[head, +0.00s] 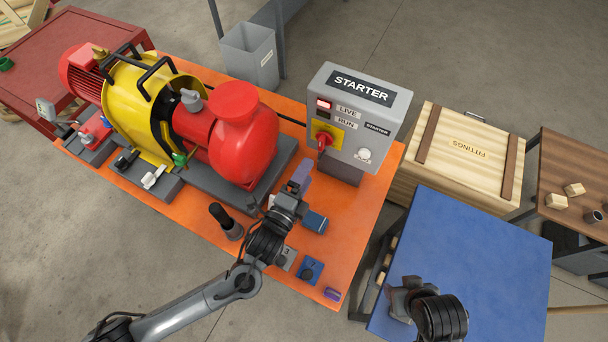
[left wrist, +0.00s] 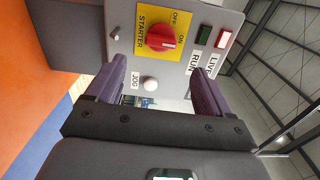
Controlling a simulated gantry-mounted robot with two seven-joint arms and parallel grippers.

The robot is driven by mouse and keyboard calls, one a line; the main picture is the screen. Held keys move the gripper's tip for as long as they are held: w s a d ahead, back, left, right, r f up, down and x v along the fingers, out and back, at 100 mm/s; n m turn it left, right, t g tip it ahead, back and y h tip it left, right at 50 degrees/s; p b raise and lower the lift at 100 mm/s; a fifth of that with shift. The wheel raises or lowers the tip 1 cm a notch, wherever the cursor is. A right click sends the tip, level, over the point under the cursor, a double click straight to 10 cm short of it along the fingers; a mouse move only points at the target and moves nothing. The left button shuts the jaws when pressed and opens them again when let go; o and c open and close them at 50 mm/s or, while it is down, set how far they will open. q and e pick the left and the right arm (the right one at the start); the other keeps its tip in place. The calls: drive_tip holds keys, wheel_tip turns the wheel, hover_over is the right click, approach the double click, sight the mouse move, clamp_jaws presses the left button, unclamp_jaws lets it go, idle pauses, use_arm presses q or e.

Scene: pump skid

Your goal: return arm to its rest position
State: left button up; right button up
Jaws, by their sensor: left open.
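My left gripper (head: 302,178) is over the orange skid, just in front of and left of the starter box's (head: 361,90) lower part. In the left wrist view its two purple fingers (left wrist: 152,92) stand wide apart with nothing gripped between them. Beyond them are the starter panel, its red rotary switch (left wrist: 162,36) on a yellow plate and a white jog button (left wrist: 150,83). The switch handle points toward the ON side. My left arm reaches up from the lower left. My right wrist (head: 436,312) is over the blue table at the lower right; its fingers cannot be made out.
The red and yellow pump (head: 235,130) stands left of the left gripper. A dark upright handle (head: 222,217) and small blue block (head: 310,270) are near the left wrist. The wooden fittings crate (head: 468,150) stands right of the starter. The blue table (head: 480,250) looks largely clear.

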use_arm(q)
drive_tip(key=s+a+f+n+g+y, duration=0.1)
drive_tip(key=s+f+n+y, duration=0.15)
drive_tip(key=s+f, duration=0.25)
drive_tip(key=s+a+f+n+g+y, duration=0.1)
drive_tip(key=s+a+n+g+y, duration=0.1)
drive_tip(key=s+a+n+g, duration=0.55)
drive_tip(key=s+a+f+n+g+y, duration=0.2)
drive_tip(key=s+a+n+g, duration=0.3)
drive_tip(key=s+a+n, duration=0.55)
wheel_tip(320, 180, up, 18)
drive_tip(key=p, duration=1.7)
drive_tip(key=shift+s+d, duration=0.25)
drive_tip(key=shift+s, duration=0.1)
drive_tip(key=shift+f+t, duration=0.1)
drive_tip(key=shift+t, duration=0.15)
